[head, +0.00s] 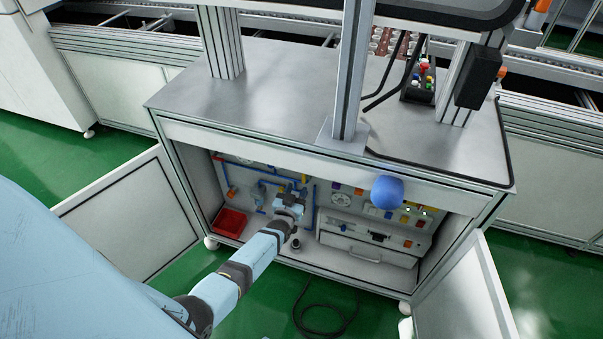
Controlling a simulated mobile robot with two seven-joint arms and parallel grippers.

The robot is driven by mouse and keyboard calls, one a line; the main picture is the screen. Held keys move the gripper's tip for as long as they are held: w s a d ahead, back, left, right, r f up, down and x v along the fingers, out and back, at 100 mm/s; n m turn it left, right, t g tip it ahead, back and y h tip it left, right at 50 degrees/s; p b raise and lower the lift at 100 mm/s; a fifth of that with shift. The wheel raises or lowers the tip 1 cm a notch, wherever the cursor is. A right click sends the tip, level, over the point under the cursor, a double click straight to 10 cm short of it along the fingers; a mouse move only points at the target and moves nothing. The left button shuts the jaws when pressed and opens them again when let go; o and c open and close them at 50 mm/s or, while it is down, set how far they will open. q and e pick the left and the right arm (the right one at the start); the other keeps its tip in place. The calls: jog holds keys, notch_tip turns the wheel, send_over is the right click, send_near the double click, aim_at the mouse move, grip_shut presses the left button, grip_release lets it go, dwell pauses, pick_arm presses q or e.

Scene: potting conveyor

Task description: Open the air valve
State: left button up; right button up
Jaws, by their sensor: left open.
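The cabinet under the workbench stands open, with a back panel (327,204) carrying blue air tubing (314,192) and small fittings. My left gripper (289,189) reaches into the cabinet. It is open, in front of the blue and yellow fittings at the panel's left half. The air valve is not clearly made out; it may be among these small fittings, partly hidden by my gripper. I cannot tell whether the gripper touches any fitting. My right gripper is not in view.
Cabinet doors (130,215) and (465,295) stand open at both sides. A red bin (229,222) sits inside left, a drawer unit (365,251) inside right. A blue rounded object (387,192) shows before the cabinet's top edge. A black cable (322,331) lies on the green floor.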

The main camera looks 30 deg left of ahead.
pick_arm(q)
jog(key=p+v, duration=0.2)
jog(key=v, duration=0.4)
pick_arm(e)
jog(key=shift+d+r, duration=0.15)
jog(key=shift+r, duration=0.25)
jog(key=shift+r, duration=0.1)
